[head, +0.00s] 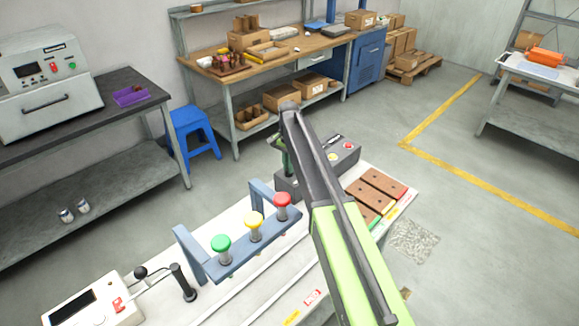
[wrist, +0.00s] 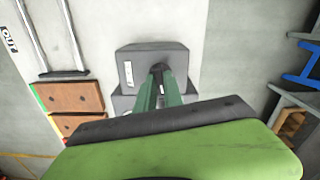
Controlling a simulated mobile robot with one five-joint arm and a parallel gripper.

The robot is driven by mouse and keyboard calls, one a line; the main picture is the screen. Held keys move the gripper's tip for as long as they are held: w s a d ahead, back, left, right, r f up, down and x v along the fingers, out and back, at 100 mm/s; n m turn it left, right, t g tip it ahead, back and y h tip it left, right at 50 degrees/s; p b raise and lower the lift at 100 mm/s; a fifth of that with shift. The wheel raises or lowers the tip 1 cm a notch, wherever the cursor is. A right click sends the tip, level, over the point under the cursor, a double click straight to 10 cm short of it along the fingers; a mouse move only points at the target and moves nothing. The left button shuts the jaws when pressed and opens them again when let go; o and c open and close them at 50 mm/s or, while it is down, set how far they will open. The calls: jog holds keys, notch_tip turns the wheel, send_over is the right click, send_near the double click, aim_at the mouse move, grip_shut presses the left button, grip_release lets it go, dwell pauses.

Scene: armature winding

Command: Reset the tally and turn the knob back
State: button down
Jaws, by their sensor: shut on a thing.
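My gripper shows in the wrist view (wrist: 162,92) with its green fingers pointing down at a dark grey control box (wrist: 135,55). The fingers are shut on a dark knob (wrist: 160,69) on that box, mostly hidden between them. A red button (head: 347,145) shows on the box's right part. A white unit (head: 92,312) with a dark display and a red button stands at the bottom left; its reading is not legible.
A blue-grey rack (head: 245,255) holds green, yellow and red knobbed plungers left of my arm. A black-handled lever (head: 183,282) stands beside the white unit.

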jog(key=shift+m, duration=0.6)
jog(key=c, duration=1.5)
grip_release()
jog(key=shift+o, duration=0.2)
jog(key=shift+r, duration=0.1)
notch_tip(320, 180, up, 17)
jog(key=p, duration=1.7)
jog(key=shift+r, duration=0.15)
